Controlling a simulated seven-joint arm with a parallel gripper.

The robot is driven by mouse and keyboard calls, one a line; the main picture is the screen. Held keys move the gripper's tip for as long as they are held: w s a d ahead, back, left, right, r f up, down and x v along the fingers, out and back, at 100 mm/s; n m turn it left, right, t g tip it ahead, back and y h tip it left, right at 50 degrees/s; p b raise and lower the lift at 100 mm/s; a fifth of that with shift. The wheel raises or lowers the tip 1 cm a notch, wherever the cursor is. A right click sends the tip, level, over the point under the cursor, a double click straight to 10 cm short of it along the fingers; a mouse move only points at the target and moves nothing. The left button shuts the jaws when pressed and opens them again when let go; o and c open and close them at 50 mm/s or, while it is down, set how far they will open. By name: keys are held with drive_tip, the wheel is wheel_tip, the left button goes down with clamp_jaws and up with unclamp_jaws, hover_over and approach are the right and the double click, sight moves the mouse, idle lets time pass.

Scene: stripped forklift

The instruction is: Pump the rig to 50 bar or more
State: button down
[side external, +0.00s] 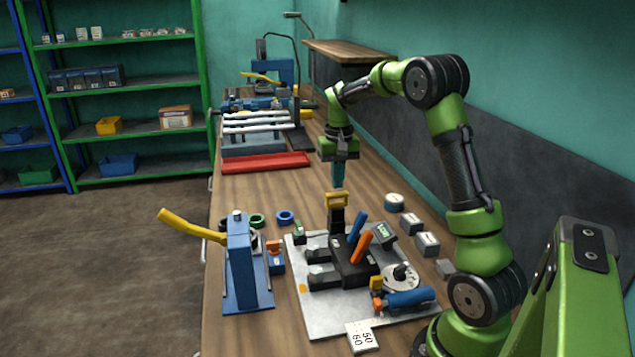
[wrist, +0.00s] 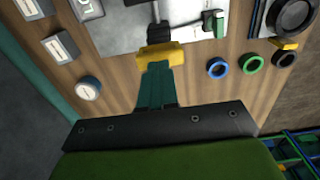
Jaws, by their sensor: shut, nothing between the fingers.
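The rig is a light grey plate (side external: 310,318) with black blocks, an upright blue lever (side external: 357,226) and an orange lever (side external: 361,246). A black post at its back carries a yellow grip (side external: 337,199), also seen in the wrist view (wrist: 160,55). My gripper (side external: 338,186) is shut and empty, pointing down just above or at the yellow grip; contact cannot be told. In the wrist view its teal fingers (wrist: 158,68) end beside the grip.
A blue press-like stand (side external: 238,265) with a long yellow handle (side external: 185,226) stands left of the plate. Blue (side external: 285,217) and green (side external: 257,221) rings lie behind it. Small grey boxes (side external: 427,243) line the right. A red tray (side external: 265,163) is farther back; bare wood lies before it.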

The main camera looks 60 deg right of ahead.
sight(337, 193)
drive_tip(key=shift+f, duration=0.1)
idle(0.3)
idle(2.0)
idle(1.0)
drive_tip(key=shift+f, duration=2.5)
drive_tip(key=shift+r, duration=2.65)
drive_tip(key=shift+r, duration=2.45)
